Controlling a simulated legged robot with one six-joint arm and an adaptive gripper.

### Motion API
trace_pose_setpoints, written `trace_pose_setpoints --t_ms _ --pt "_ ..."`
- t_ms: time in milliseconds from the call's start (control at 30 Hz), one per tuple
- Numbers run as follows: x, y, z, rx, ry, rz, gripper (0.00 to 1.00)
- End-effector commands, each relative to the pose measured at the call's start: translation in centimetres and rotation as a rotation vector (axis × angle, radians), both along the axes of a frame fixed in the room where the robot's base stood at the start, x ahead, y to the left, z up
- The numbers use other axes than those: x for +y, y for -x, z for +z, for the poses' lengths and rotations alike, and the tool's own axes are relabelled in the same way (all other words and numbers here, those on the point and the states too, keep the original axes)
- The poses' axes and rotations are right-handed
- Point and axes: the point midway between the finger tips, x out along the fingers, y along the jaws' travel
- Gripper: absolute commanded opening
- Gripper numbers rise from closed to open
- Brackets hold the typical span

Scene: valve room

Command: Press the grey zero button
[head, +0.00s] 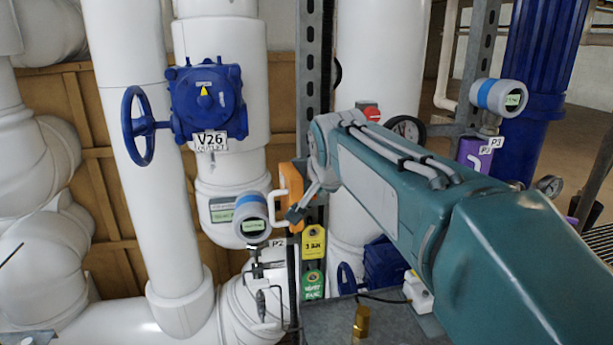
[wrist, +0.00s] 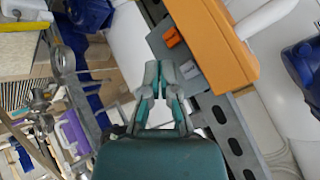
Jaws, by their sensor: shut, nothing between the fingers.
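I cannot make out a grey zero button for certain in either view. My gripper (head: 299,211) shows at the arm's far end in the head view, in front of an orange box (head: 291,186), which partly shows behind it. In the wrist view my gripper (wrist: 159,74) has its two grey fingers together and empty. A grey box with a small orange-red part (wrist: 171,37) lies just beyond the fingertips to the right. The larger orange box (wrist: 208,42) is beside it. I cannot tell whether the fingertips touch anything.
A round blue-and-white display gauge (head: 251,218) hangs left of my gripper, close by. A blue valve with handwheel (head: 137,126) and the V26 plate (head: 210,141) are up left. Another display gauge (head: 499,97) is at right. White pipes and a perforated metal post (head: 311,60) crowd the area.

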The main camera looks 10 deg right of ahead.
Motion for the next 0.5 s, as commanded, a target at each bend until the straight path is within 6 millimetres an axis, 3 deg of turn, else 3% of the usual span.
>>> trace_pose_setpoints --t_ms 200,500 --pt "0.0 -2.5 -0.1 0.001 0.0 0.0 0.0" --pt "0.0 -3.5 0.0 0.0 0.0 0.0 0.0"
